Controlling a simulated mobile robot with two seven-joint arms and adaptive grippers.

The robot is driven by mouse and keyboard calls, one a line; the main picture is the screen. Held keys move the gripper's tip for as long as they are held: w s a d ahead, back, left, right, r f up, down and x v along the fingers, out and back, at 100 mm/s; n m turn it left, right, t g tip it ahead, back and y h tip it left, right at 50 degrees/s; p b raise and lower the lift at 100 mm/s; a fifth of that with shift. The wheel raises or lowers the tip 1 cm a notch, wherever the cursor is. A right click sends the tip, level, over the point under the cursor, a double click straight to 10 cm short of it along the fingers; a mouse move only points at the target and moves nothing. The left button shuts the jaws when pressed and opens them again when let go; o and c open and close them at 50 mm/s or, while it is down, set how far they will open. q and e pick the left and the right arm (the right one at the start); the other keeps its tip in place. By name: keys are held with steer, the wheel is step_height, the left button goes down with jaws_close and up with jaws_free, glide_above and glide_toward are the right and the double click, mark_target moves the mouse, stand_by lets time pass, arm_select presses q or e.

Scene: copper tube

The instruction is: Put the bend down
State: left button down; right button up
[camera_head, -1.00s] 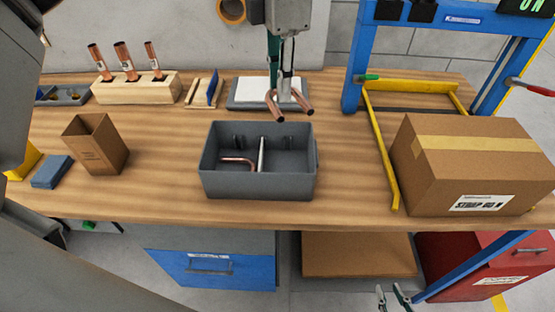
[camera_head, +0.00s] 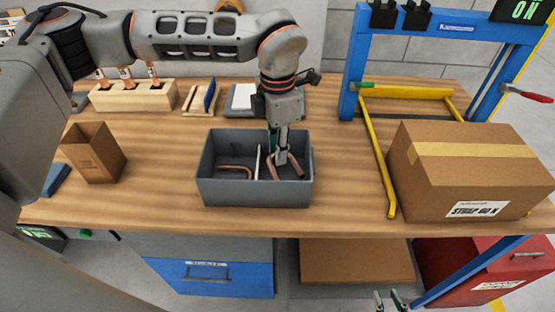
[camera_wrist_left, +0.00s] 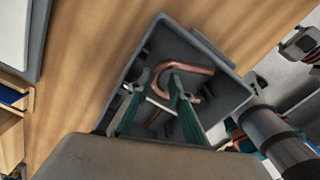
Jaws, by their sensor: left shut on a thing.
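My left gripper (camera_head: 279,152) is over the right compartment of the grey bin (camera_head: 222,190), fingers pointing down. It is shut on a copper bend (camera_head: 297,168), whose legs show at the fingertips inside that compartment. Whether the bend touches the floor cannot be told. The left wrist view shows this bend (camera_wrist_left: 198,69) by the fingertips (camera_wrist_left: 158,84). Another copper bend (camera_head: 235,168) lies in the bin's left compartment, beyond a thin divider (camera_head: 257,162). My right gripper (camera_head: 392,299) shows at the bottom edge, fingers apart and empty.
A large cardboard box (camera_head: 460,185) and a yellow-barred blue frame (camera_head: 357,60) stand at the right. A small open carton (camera_head: 93,155) and a wooden block with copper tubes (camera_head: 135,97) are at the left. A flat tray (camera_head: 240,98) lies behind the bin.

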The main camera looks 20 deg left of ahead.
arm_select(q)
steer(key=shift+f, duration=2.1)
steer(key=c, duration=1.8)
jaws_free()
steer(key=shift+f, duration=0.1)
step_height(320, 180, up, 12)
steer(key=shift+r+b, duration=0.15)
steer(key=shift+b, duration=0.2)
steer(key=shift+s, duration=0.1)
